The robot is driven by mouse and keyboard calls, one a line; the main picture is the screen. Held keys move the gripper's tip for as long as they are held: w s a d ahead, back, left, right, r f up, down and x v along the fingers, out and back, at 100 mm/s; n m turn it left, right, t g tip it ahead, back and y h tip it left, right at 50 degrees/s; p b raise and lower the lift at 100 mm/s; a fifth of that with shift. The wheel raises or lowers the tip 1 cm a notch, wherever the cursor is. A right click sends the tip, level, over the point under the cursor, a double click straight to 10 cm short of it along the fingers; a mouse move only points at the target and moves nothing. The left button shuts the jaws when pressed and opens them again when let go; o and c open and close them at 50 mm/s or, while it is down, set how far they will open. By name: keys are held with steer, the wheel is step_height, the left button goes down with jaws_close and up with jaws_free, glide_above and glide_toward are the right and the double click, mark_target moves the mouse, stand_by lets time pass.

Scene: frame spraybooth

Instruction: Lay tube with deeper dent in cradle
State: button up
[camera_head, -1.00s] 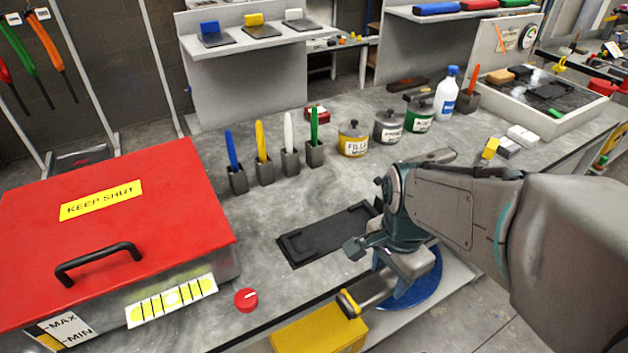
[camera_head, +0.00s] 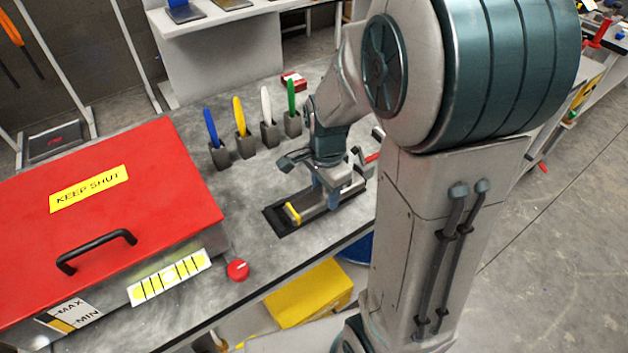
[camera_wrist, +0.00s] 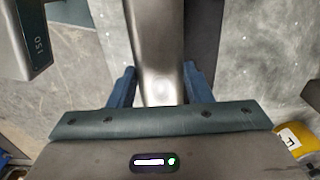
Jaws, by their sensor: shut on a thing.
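My gripper (camera_head: 333,197) is shut on a grey metal tube (camera_head: 314,206) with a yellow ring at its near left end. The tube lies lengthwise over the black cradle (camera_head: 284,227) on the bench. I cannot tell whether it rests in the cradle or hovers just above. In the wrist view the tube (camera_wrist: 155,45) runs between the two blue fingers (camera_wrist: 156,88), with a soft bright spot on its surface. I cannot judge a dent's depth. No second tube is clearly visible; my arm hides the bench's right part.
A red box (camera_head: 100,190) marked KEEP SHUT stands left, with a red knob (camera_head: 238,270) near the bench edge. Several coloured tools in holders (camera_head: 245,147) stand behind the cradle. A yellow box (camera_head: 308,293) is below the edge. The bench between the red box and cradle is clear.

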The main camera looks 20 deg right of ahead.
mark_target(315, 190)
steer(key=w, duration=0.1)
steer(key=w+a, duration=0.1)
steer(key=w, duration=0.1)
steer(key=shift+w, duration=0.2)
steer(key=shift+w+f, duration=0.1)
steer(key=shift+f+p, duration=0.45)
steer(key=shift+f, duration=1.2)
steer(key=shift+f, duration=0.2)
steer(key=o, duration=1.1)
steer(key=shift+r, duration=0.1)
